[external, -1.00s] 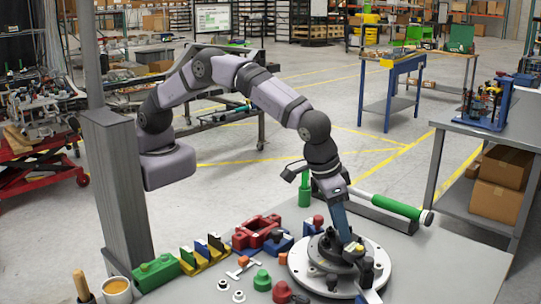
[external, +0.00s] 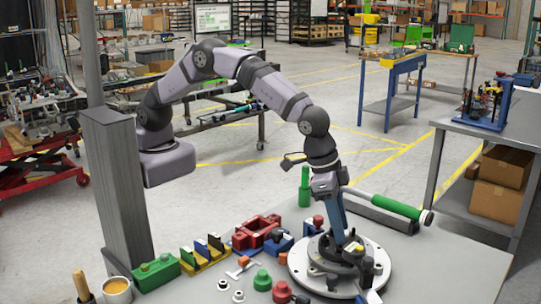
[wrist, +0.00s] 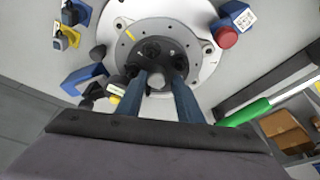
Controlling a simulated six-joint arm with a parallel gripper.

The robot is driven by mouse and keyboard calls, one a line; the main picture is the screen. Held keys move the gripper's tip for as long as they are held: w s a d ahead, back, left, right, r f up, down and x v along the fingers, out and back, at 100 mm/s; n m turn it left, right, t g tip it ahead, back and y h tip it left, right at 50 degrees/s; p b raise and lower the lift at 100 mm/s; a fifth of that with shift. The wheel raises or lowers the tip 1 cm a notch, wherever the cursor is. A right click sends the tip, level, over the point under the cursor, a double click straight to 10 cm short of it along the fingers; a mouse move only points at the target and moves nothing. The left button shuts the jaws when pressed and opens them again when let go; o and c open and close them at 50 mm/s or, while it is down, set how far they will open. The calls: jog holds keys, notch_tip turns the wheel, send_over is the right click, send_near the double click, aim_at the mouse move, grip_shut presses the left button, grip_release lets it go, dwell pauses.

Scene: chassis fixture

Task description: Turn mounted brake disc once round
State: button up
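The mounted brake disc is a dark grey ring with bolt holes (wrist: 128,45), lying flat on a wider light round plate (external: 300,270). A small yellow mark shows on the ring in the wrist view. A dark raised hub stands at its centre. My gripper (external: 345,238) reaches down over the hub from above. In the wrist view my gripper's two blue fingers (wrist: 158,80) are apart, with a pale round part between and below them. No clear contact with the fingers shows. The fingertips partly overlap the dark hub, so their exact height is unclear.
A green-handled tool (external: 395,206) lies behind the disc. Red (external: 255,232), yellow (external: 205,255) and green (external: 155,272) blocks stand to the left. Several small knobs, including a green one (external: 262,280), sit close to the plate's left edge. The table's right side is clear.

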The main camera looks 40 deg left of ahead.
jog(key=shift+m, duration=0.9)
jog(key=shift+m+g+p, duration=0.4)
jog(key=shift+m+g, duration=0.1)
jog(key=shift+m, duration=1.2)
jog(key=shift+g, duration=0.3)
jog(key=m, duration=0.3)
jog(key=shift+g+b, duration=0.3)
jog(key=shift+m, duration=0.4)
